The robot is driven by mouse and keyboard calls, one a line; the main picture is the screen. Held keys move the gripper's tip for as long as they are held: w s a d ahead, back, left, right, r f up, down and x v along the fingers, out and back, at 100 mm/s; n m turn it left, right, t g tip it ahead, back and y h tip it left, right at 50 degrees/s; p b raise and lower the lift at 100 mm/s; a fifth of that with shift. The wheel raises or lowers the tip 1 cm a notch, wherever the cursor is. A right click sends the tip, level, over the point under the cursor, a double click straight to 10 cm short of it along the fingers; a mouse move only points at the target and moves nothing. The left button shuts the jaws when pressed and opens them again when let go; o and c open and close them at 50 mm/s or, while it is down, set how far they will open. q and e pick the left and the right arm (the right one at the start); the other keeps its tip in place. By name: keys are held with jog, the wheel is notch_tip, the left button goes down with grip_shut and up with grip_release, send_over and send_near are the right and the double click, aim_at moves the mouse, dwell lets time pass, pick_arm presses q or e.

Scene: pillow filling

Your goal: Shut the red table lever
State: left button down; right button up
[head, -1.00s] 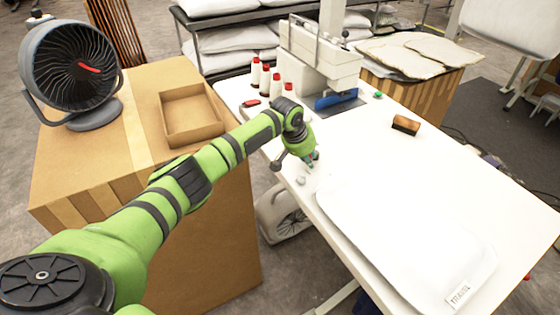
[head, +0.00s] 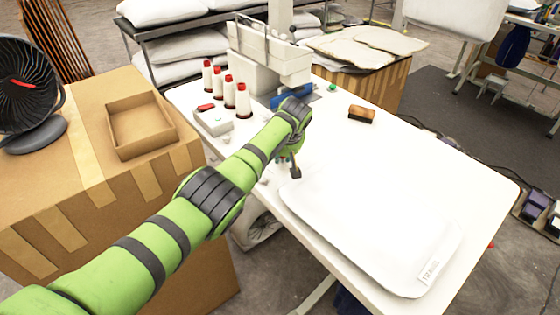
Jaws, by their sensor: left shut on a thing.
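A small red lever-like piece (head: 206,107) shows on a pale control box (head: 213,122) at the table's left edge. I cannot tell for sure that it is the table lever. The gripper is well to the right of the red piece. My right gripper is not in view.
A brown brush (head: 362,114) lies on the table. A cardboard box with an open tray (head: 140,125) and a fan (head: 25,95) stands left.

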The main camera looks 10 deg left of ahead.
pick_arm(q)
jog(key=shift+w+d+f+n+y+b, duration=0.25)
jog(key=shift+n+b, duration=0.55)
jog(key=shift+b, duration=0.4)
jog(key=shift+d+r+n+g+b, duration=0.15)
jog(key=shift+n+g+b, duration=0.15)
jog(key=shift+n+b, duration=0.15)
jog(key=c, duration=1.1)
grip_release()
jog(key=shift+w, duration=0.15)
jog(key=shift+o, duration=0.2)
jog(key=shift+r, duration=0.1)
jog(key=v, duration=1.2)
